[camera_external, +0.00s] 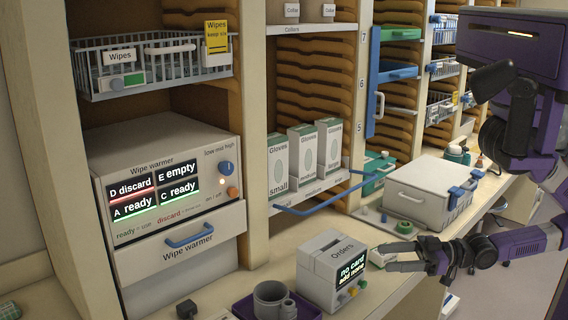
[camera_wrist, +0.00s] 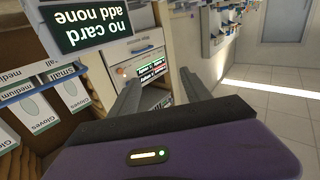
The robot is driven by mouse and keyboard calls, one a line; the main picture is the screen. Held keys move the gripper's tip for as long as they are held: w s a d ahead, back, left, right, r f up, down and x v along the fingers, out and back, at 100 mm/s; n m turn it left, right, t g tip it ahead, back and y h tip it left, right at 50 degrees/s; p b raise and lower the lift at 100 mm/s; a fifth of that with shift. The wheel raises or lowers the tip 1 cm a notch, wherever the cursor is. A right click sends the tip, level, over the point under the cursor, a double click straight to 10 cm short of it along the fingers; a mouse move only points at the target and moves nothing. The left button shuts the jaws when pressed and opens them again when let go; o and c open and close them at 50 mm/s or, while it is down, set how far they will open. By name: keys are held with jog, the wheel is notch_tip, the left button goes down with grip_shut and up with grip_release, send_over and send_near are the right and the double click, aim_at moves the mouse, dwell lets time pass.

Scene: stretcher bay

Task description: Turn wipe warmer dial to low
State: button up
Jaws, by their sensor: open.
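The wipe warmer (camera_external: 165,185) is a pale box in the left shelf bay, with a lit four-part panel and a blue handle on its drawer. Its blue dial (camera_external: 227,168) is on the right of its front, under the words low, mid and high. The dial's pointer is too small to read for certain. My gripper (camera_external: 377,257) is open and empty over the counter, to the right of the warmer and well apart from the dial. In the wrist view its two fingers (camera_wrist: 160,88) stand apart, with a small lit panel (camera_wrist: 152,69) beyond them.
An orders box (camera_external: 332,272) with a lit screen stands on the counter between my gripper and the warmer. Glove boxes (camera_external: 303,158) sit behind a blue rail. A purple tray (camera_external: 245,308) with grey cups is in front. An orange button (camera_external: 232,191) is just below the dial.

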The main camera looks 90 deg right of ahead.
jog(key=w+a+r+n+t+b, duration=0.1)
jog(key=w+r+b, duration=0.1)
jog(key=w, duration=0.7)
jog(key=w+a+r+n+t+b, duration=0.1)
jog(key=w+a, duration=0.1)
jog(key=w, duration=0.6)
jog(key=w+d+r+m+h+b, duration=0.1)
jog(key=w+r+m+h+b, duration=0.15)
jog(key=w+r, duration=0.45)
jog(key=w+d+r+m+h+b, duration=0.1)
jog(key=w+r+h, duration=0.3)
jog(key=w, duration=0.6)
jog(key=w+d+r+m+g+h, duration=0.2)
jog(key=w+d+r+m+h, duration=0.15)
jog(key=r, duration=0.35)
jog(key=m+g+h, duration=0.4)
jog(key=m+g, duration=0.1)
send_near(229, 168)
jog(key=p+x, duration=0.1)
jog(key=x, duration=0.7)
jog(key=shift+w+d+r, duration=0.1)
jog(key=shift+w, duration=0.05)
